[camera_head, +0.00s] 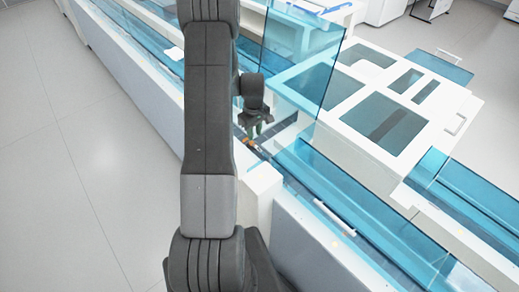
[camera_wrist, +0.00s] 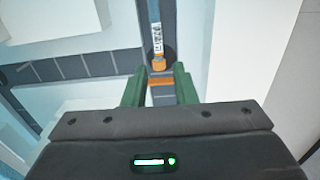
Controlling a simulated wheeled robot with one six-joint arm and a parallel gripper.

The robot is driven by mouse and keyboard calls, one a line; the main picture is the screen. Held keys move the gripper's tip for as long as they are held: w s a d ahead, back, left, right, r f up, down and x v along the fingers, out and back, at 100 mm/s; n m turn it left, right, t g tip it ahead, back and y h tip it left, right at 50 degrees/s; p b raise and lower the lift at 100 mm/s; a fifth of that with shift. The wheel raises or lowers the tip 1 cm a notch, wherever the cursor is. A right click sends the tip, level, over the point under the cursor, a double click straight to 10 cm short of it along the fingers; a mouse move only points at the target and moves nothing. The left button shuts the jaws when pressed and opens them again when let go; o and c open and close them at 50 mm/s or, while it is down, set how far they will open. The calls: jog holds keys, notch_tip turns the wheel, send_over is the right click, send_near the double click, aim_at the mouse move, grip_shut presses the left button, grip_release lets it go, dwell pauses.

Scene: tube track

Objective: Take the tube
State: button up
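A tube (camera_wrist: 157,42) with a white barcode label and an orange end (camera_wrist: 159,64) shows in the wrist view, on a dark track strip (camera_wrist: 190,30). My gripper (camera_wrist: 158,76) has two green fingers, spread apart, with the tube's orange end just beyond and between their tips. A second orange band (camera_wrist: 160,80) on a grey part shows between the fingers; I cannot tell what it belongs to. In the head view my gripper (camera_head: 254,130) hangs over the track, with small orange spots (camera_head: 250,144) below it. The tube is too small there to make out.
Clear blue panels (camera_head: 300,60) stand close behind and beside my gripper. A white block (camera_head: 262,184) stands in front of it. A dark segmented strip (camera_wrist: 75,68) branches left from the track. A white cabinet with windows (camera_head: 440,100) is at the right. The floor at left is free.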

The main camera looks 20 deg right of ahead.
aim_at(254, 144)
jog(key=shift+w+f+p, duration=0.2)
jog(key=shift+f+p, duration=0.25)
jog(key=shift+f, duration=1.15)
jog(key=shift+w+f+p, duration=0.15)
jog(key=shift+f+p, duration=0.3)
jog(key=shift+f, duration=1.15)
jog(key=shift+c, duration=0.3)
jog(key=c, duration=0.4)
